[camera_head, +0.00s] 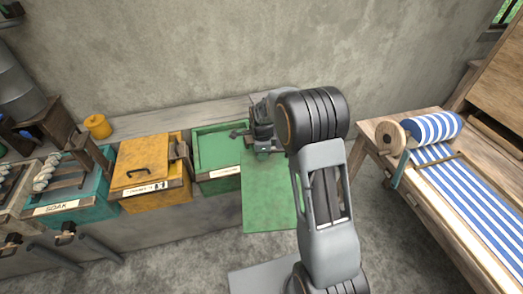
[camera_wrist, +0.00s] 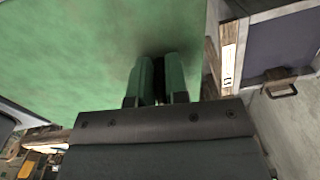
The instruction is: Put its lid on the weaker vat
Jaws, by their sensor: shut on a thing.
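A green vat (camera_head: 208,174) stands on the bench in the head view, with no lid on its top. Its label is too small to read. A flat green lid (camera_head: 268,205) is held to its right, apart from the opening as far as I can tell. The lid also fills the upper left of the wrist view (camera_wrist: 75,50). My gripper (camera_head: 263,148) is at the lid's upper edge; in the wrist view its fingers (camera_wrist: 160,82) are shut on the lid's grip, mostly hidden between them. A yellow vat (camera_head: 150,200) to the left has its lid (camera_head: 150,158) on.
A teal vat (camera_head: 85,212) labelled SOAK stands farther left. A small orange pot (camera_head: 98,126) is behind. A dark-topped box (camera_wrist: 290,45) with a handle shows at the wrist view's right. The loom (camera_head: 425,200) with striped cloth stands right. The wall is close behind the bench.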

